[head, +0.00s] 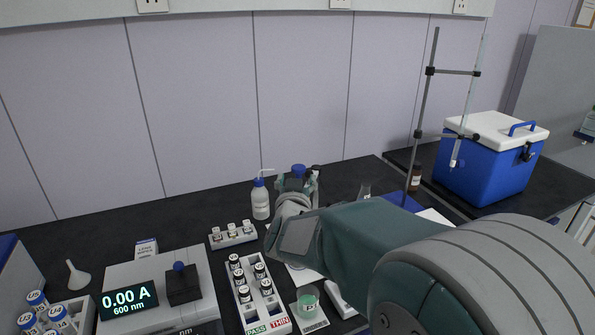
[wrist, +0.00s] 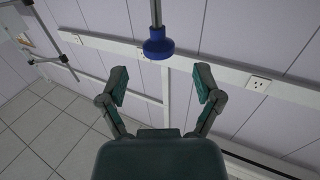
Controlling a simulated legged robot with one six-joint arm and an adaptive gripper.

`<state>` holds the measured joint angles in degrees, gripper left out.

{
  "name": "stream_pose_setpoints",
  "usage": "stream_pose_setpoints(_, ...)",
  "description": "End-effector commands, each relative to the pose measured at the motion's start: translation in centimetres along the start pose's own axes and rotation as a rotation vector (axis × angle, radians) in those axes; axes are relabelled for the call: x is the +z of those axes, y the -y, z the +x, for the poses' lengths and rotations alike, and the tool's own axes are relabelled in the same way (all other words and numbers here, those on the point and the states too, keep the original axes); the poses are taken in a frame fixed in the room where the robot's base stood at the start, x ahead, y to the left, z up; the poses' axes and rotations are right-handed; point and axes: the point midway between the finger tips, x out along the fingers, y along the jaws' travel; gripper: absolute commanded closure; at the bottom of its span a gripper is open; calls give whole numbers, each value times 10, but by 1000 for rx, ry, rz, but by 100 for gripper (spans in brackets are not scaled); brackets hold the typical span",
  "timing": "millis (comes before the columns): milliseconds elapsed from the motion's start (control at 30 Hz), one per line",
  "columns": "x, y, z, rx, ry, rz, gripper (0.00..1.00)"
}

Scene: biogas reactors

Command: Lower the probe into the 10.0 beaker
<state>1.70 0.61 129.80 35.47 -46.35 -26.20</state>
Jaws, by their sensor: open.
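A blue knob (wrist: 158,46) on a thin grey rod shows at the top of the wrist view, possibly the probe; I cannot be sure. My gripper (wrist: 161,78) is open, with its two fingers apart on either side below the knob and nothing between them. In the head view my gripper is partly hidden by my arm, and a blue top (head: 298,170) shows beside it. A small beaker with pale green contents (head: 307,299) stands at the front of the bench. No 10.0 label is readable; my arm hides part of the bench.
A rack of vials marked PASS and THIN (head: 252,290) stands left of the green beaker. A meter reading 0.00 A (head: 160,285), a wash bottle (head: 260,200), a clamp stand (head: 422,110) and a blue cooler (head: 490,165) surround my arm. The back left bench is clear.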

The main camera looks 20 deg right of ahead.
Motion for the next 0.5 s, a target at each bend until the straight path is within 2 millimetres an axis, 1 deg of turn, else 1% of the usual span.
stream_pose_setpoints(33, 0, 1, -12, -4, -2, 0, 17)
stream_pose_setpoints(200, 0, 1, -45, -3, -2, 1, 17)
stream_pose_setpoints(333, 0, 1, -61, -2, -2, 0, 17)
stream_pose_setpoints(500, 1, 0, -69, 0, -1, 0, 17)
